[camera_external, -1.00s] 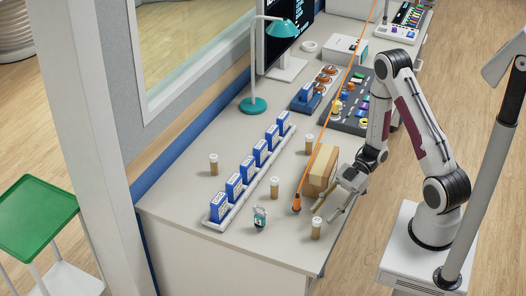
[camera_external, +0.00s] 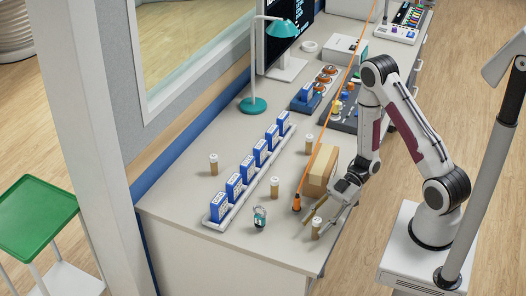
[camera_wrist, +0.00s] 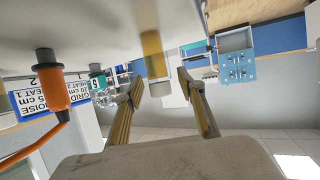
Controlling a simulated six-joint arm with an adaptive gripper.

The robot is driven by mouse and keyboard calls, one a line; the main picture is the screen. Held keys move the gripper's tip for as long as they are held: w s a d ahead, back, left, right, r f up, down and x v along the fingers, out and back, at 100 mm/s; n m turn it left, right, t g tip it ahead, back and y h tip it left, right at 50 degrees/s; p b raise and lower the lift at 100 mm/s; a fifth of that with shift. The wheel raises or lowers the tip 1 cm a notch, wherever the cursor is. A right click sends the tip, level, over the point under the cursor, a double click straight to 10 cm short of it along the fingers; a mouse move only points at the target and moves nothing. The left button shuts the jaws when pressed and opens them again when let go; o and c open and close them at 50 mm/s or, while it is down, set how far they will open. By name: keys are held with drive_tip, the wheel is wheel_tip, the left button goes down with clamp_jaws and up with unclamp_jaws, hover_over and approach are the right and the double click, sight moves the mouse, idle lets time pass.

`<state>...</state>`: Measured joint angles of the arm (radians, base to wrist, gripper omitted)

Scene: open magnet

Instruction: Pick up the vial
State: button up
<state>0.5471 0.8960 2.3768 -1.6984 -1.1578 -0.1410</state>
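Several small amber vials with pale caps stand upright on the bench. One vial (camera_external: 316,231) is near the bench's front edge. Others are a vial (camera_external: 274,189) beside the rack, a vial (camera_external: 213,166) behind it and a vial (camera_external: 309,145) farther along. My gripper (camera_external: 320,221) is open and low at the front vial. In the wrist view, the bench appears at the top and a vial (camera_wrist: 153,58) shows between the two spread fingers of my gripper (camera_wrist: 160,82). I cannot tell whether a finger touches it.
An orange plug (camera_external: 296,203) on an orange cord is just left of my gripper, and it is large in the wrist view (camera_wrist: 53,82). A cardboard box (camera_external: 321,170) stands behind my gripper.

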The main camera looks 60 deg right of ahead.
clamp_jaws()
drive_tip(key=shift+r, duration=0.25)
drive_tip(key=shift+r, duration=4.7)
